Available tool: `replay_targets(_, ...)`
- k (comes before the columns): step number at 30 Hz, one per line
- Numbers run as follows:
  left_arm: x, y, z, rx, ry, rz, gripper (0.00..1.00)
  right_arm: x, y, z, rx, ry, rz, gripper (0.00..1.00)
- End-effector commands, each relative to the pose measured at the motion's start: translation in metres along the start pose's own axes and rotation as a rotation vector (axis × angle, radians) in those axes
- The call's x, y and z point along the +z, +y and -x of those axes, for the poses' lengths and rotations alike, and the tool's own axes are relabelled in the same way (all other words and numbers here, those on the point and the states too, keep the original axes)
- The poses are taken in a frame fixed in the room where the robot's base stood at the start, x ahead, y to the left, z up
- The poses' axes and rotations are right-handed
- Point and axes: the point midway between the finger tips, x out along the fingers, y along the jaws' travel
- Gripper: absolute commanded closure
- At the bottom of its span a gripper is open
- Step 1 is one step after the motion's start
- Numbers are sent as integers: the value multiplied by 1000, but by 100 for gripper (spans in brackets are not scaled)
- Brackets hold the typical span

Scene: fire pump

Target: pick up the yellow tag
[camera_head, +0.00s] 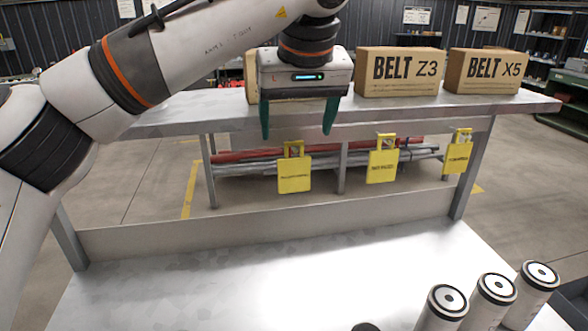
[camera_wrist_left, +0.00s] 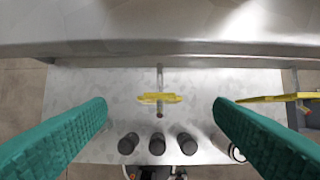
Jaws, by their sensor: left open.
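Three yellow tags hang in a row below the front edge of the metal table: a left one (camera_head: 294,175), a middle one (camera_head: 382,168) and a right one (camera_head: 457,158). The small print on them is unreadable. My left gripper (camera_head: 298,132) is open and empty, with green fingers pointing down, above the left tag. In the left wrist view, one tag (camera_wrist_left: 158,98) shows edge-on between the spread fingers (camera_wrist_left: 160,108), touching neither. Another tag (camera_wrist_left: 268,98) shows beside the right-hand finger. My right gripper is out of view.
Cardboard boxes marked BELT Z3 (camera_head: 398,75) and BELT X5 (camera_head: 484,72) stand on the table (camera_head: 200,112); another is partly hidden behind my left gripper. Pipes (camera_head: 250,168) lie beneath. Several white cylinders (camera_head: 492,300) stand at lower right. The nearer metal surface (camera_head: 250,275) is mostly clear.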

Motion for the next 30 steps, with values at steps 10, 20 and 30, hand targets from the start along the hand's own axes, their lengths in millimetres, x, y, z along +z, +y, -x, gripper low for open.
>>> replay_targets(10,0,1,-35,-2,5,-2,24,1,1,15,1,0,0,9)
replay_targets(20,-1,0,-61,-4,1,-1,24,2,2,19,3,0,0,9)
replay_targets(30,-1,0,-61,-4,1,-1,60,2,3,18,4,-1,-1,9)
